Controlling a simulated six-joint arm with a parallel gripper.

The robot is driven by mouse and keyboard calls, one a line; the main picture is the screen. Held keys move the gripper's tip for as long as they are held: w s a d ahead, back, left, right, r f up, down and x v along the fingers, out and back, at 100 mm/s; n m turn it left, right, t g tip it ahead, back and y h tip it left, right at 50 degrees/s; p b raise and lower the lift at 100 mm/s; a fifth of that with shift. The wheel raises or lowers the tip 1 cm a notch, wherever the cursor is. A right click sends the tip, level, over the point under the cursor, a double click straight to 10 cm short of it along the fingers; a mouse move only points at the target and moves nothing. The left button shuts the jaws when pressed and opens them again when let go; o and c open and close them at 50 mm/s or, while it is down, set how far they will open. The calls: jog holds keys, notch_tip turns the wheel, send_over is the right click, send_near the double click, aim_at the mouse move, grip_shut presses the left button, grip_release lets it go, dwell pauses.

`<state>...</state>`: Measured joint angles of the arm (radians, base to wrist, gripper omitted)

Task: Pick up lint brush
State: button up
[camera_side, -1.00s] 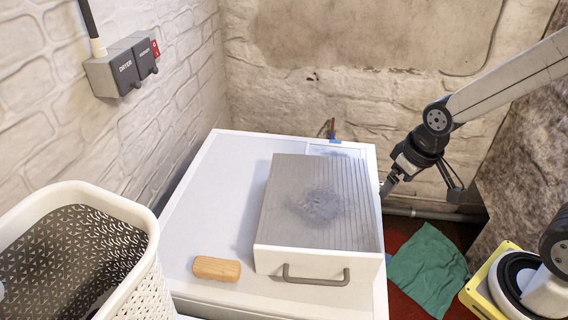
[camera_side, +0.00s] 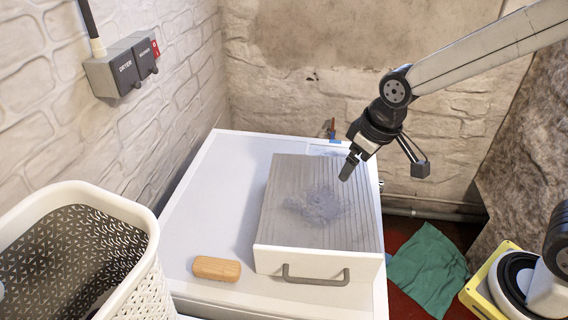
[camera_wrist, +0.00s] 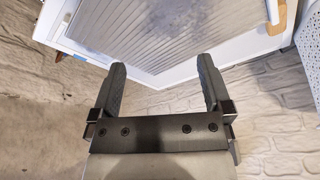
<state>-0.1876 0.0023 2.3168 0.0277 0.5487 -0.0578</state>
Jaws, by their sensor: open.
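A light wooden block with rounded ends (camera_side: 216,268), which looks like the back of a brush, lies on the white machine top in front of the grey ribbed box, left of its handle. Its underside is hidden. It also shows at the upper right of the wrist view (camera_wrist: 278,18). A small brown and blue item (camera_side: 332,130) stands at the machine's back edge; I cannot tell which of the two is the lint brush. My gripper (camera_side: 347,168) is above the right rear part of the ribbed box, apart from both. In the wrist view its fingers (camera_wrist: 162,75) are spread and empty.
The ribbed box (camera_side: 285,180) carries grey lint and has a front handle (camera_side: 316,280). A white perforated basket (camera_side: 140,225) stands at front left. Brick walls close the left and back. A green cloth (camera_side: 428,268) lies on the red floor at right.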

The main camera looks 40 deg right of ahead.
jog(key=w+a+n+y, duration=0.1)
jog(key=w+a+n, duration=0.35)
jog(key=a, duration=0.85)
jog(key=n+y, duration=0.1)
jog(key=n, duration=0.1)
send_over(218, 265)
jog(key=s+d, duration=0.2)
jog(key=f, duration=0.1)
notch_tip(218, 265, down, 11)
jog(key=shift+a+r, duration=0.1)
jog(key=shift+a+f, duration=0.1)
jog(key=shift+f, duration=0.6)
jog(key=shift+w+a+f+y, duration=0.15)
jog(key=shift+f, duration=0.35)
jog(key=shift+w+a+f+y, duration=0.15)
jog(key=shift+f, duration=0.35)
jog(key=shift+f, duration=0.1)
jog(key=shift+x, duration=2.5)
jog(key=shift+w, duration=0.1)
